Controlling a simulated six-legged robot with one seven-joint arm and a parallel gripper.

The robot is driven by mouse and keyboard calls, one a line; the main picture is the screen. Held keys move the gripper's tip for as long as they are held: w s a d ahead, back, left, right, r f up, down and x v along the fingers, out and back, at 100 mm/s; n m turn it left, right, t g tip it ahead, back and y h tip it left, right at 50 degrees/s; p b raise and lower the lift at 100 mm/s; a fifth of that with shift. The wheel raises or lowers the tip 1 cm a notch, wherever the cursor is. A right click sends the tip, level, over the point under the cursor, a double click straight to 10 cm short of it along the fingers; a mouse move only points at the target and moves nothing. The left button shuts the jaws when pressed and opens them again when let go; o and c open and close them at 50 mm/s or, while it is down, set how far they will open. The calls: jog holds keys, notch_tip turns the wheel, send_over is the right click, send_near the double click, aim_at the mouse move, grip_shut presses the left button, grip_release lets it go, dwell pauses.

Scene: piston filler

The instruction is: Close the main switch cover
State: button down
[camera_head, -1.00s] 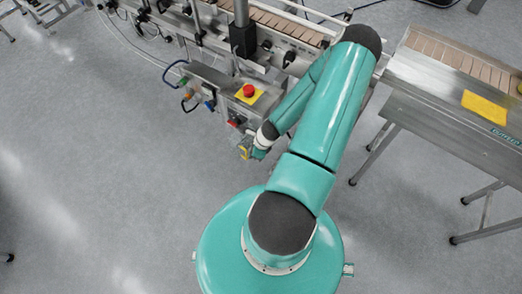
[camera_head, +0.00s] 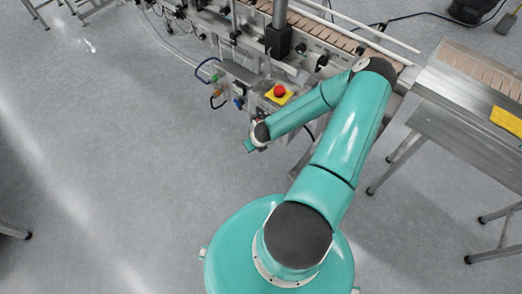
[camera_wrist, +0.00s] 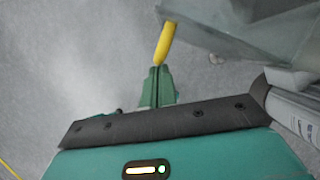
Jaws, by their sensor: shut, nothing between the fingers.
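My gripper (camera_head: 249,146) is in front of the filler's control box in the head view, at the end of my bent arm. In the wrist view its two green fingers (camera_wrist: 157,86) are together, with nothing held between them. A narrow yellow piece (camera_wrist: 165,42) shows just beyond the fingertips; it may be the main switch cover seen edge-on. It looks touching or very near the tips; I cannot tell which. The main switch itself is hidden in the head view, and I cannot tell whether the cover is open.
The red emergency button (camera_head: 280,91) on its yellow plate tops the control box. A grey machine panel (camera_wrist: 235,32) lies close on the right in the wrist view. The conveyor table (camera_head: 455,125) stands right of my arm.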

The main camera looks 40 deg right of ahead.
jog(key=w+d+m+g+h, duration=0.1)
jog(key=w+d+m+h, duration=0.1)
jog(key=w+m, duration=0.6)
jog(key=shift+w+d+h, duration=0.25)
jog(key=shift+w+h, duration=0.15)
jog(key=shift+w, duration=0.4)
